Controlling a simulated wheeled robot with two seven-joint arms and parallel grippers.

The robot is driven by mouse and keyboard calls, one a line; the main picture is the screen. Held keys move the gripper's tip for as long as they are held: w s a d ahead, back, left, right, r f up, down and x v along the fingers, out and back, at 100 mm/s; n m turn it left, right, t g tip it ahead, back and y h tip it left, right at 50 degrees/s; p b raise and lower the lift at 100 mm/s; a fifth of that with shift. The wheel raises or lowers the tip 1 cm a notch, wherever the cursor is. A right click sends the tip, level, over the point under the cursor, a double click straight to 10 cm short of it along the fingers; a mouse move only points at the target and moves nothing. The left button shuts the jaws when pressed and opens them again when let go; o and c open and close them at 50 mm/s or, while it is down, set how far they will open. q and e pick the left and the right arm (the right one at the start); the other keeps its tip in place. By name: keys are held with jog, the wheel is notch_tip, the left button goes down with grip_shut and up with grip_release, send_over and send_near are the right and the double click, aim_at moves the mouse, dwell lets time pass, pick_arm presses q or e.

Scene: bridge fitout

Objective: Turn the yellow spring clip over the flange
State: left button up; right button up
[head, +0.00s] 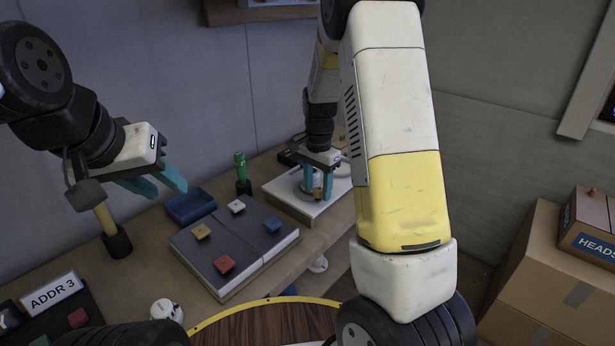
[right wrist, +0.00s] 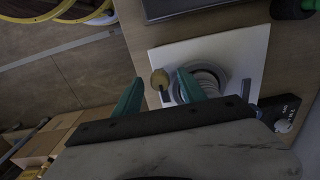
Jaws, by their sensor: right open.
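My right gripper (head: 317,196) is open, pointing down over the plate, with one teal finger on each side of the clip. In the right wrist view the gripper (right wrist: 160,90) shows gaps beside the clip; I cannot tell whether either finger touches it. My left gripper (head: 168,190) is open and empty, high at the left.
A dark panel (head: 250,222) with coloured pieces lies left of the plate. A blue tray (head: 190,208), a green cylinder (head: 240,168) and a tan-handled tool (head: 106,218) stand nearby. An "ADDR 3" sign (head: 53,294) is at lower left. Cardboard boxes (head: 545,270) stand at the right.

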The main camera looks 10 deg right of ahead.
grip_shut()
jog(key=shift+n, duration=0.3)
jog(key=n, duration=0.3)
jog(key=shift+d+r+n, duration=0.1)
jog(key=shift+n, duration=2)
grip_release()
